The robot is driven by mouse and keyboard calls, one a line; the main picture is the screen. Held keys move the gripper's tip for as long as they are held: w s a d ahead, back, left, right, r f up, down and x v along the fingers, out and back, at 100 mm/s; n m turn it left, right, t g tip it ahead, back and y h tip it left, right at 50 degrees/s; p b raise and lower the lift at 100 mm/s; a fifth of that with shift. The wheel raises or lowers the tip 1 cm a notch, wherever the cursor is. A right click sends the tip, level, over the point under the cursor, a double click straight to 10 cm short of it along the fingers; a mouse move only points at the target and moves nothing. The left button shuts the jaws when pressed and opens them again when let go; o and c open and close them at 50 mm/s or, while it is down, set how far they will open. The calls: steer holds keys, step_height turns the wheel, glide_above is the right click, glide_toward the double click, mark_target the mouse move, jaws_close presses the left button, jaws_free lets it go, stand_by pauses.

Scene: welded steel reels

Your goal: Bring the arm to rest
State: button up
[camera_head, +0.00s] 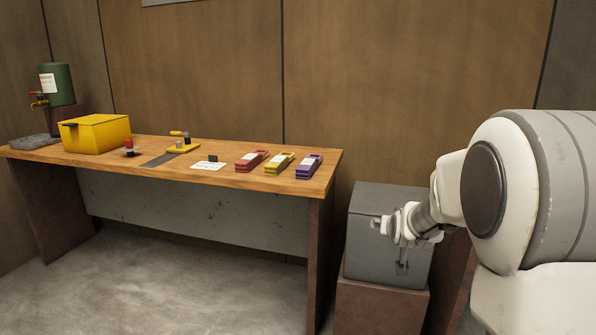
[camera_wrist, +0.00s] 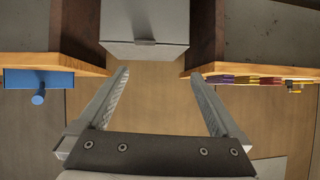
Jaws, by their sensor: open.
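My gripper (camera_head: 381,225) is at the end of my arm at the right of the head view, in front of the grey metal box (camera_head: 388,199). In the wrist view my gripper (camera_wrist: 159,75) has its two fingers spread wide apart, with nothing between them. The grey box (camera_wrist: 145,20) shows beyond the fingertips there, at the top. I cannot tell how far the gripper is from the box. My arm is bent, and its large white joints fill the right edge of the head view.
A wooden table (camera_head: 215,170) holds a yellow box (camera_head: 96,134), red (camera_head: 252,161), yellow (camera_head: 279,162) and purple (camera_head: 308,166) blocks, and a green canister (camera_head: 56,84). The grey box stands on a brown pedestal (camera_head: 380,308). A blue object (camera_wrist: 40,80) shows in the wrist view.

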steer(key=s+a+r+n+g+y, duration=0.1)
steer(key=s+a+r+g, duration=0.15)
steer(key=s, duration=0.75)
steer(key=s+a+r+n+g+y, duration=0.1)
steer(key=s+a+r, duration=0.25)
steer(key=s, duration=0.55)
steer(key=s+a+f+n+g, duration=0.1)
steer(key=s+a+f+g, duration=0.15)
steer(key=s, duration=1.55)
step_height(320, 180, up, 24)
steer(key=p, duration=2.3)
steer(key=shift+a+f+p, duration=0.2)
steer(key=shift+a+p, duration=0.1)
steer(key=shift+a, duration=0.15)
